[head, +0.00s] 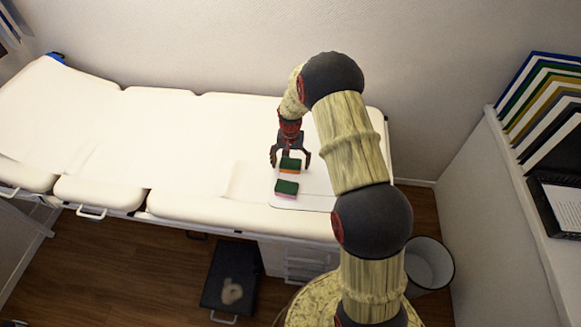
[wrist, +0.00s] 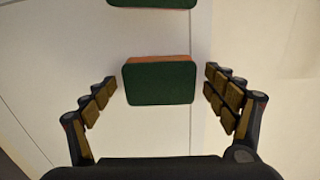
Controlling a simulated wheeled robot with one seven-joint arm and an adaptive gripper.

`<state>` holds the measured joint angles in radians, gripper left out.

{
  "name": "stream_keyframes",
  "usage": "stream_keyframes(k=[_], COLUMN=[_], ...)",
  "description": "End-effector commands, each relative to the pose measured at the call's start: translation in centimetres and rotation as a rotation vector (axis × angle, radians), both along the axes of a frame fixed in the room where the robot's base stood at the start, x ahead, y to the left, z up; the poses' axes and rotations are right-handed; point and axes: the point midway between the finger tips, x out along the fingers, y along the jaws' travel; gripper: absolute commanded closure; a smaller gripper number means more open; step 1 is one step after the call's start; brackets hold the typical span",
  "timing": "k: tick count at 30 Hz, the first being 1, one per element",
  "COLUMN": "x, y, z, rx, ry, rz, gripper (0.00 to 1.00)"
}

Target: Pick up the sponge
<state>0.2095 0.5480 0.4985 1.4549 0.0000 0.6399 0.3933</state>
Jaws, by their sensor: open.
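A sponge with a green top and an orange side (head: 290,168) lies on the pale bed, under my gripper (head: 290,160). In the wrist view this sponge (wrist: 160,82) sits between the two spread fingers, with a gap on each side. My gripper (wrist: 160,78) is open and holds nothing. A second sponge, green on top and pink below (head: 286,188), lies just nearer my base. Its green top (wrist: 152,3) is cut off at the upper edge of the wrist view.
The long white padded bed (head: 190,130) is mostly bare to the left. A wall (head: 230,45) stands behind it. A shelf with several binders (head: 545,100) is at the right. A bin (head: 430,262) and a dark step (head: 232,280) stand on the floor.

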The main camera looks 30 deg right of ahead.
Motion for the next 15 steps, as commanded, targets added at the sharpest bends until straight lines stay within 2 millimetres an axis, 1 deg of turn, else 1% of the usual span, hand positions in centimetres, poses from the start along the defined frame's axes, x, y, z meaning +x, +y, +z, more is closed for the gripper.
stream_keyframes(k=[2, 15], x=[0.01, -0.02], y=[-0.01, 0.0], z=[0.08, 0.07], rx=[0.0, 0.0], ry=[0.0, 0.0], rz=[0.0, 0.0], gripper=[0.14, 0.39])
